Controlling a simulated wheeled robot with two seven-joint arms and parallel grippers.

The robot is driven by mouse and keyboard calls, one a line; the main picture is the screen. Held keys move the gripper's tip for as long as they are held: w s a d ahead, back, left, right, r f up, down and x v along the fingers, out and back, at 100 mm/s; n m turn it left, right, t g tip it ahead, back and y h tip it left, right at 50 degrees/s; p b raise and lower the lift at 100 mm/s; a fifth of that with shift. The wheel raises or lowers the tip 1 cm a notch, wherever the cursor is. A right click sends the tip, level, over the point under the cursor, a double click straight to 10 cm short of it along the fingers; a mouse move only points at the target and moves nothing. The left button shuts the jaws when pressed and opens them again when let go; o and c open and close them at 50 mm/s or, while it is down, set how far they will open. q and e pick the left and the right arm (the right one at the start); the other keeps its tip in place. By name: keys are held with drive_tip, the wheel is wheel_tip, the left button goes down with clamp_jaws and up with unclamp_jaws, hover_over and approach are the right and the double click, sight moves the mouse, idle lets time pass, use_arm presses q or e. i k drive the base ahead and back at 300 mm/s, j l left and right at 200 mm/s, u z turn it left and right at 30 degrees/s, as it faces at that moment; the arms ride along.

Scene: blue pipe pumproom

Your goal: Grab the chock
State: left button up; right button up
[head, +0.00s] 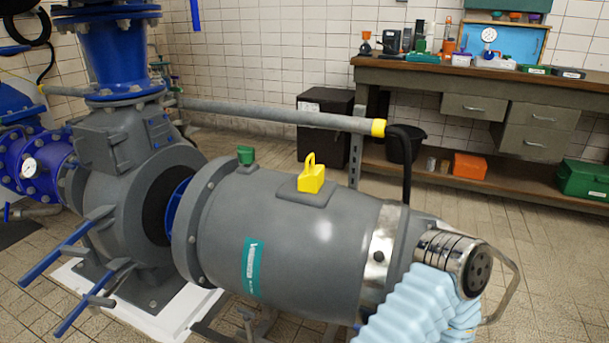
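A yellow block with a loop handle (312,178), which looks like the chock, sits upright on a flat grey pad on top of the large grey motor housing (285,235). It stands near the middle of the head view, and nothing covers it. No gripper touches it. I see no fingers of my left or right gripper in this view.
A small green block (246,156) sits left of the yellow one. A grey pipe with a yellow end (378,127) runs behind the housing. A ribbed light-blue sleeve (420,308) and chrome cylinder (455,262) stand lower right. A workbench (410,78) stands behind.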

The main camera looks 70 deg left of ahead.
sight(310, 180)
drive_tip(key=u, duration=2.25)
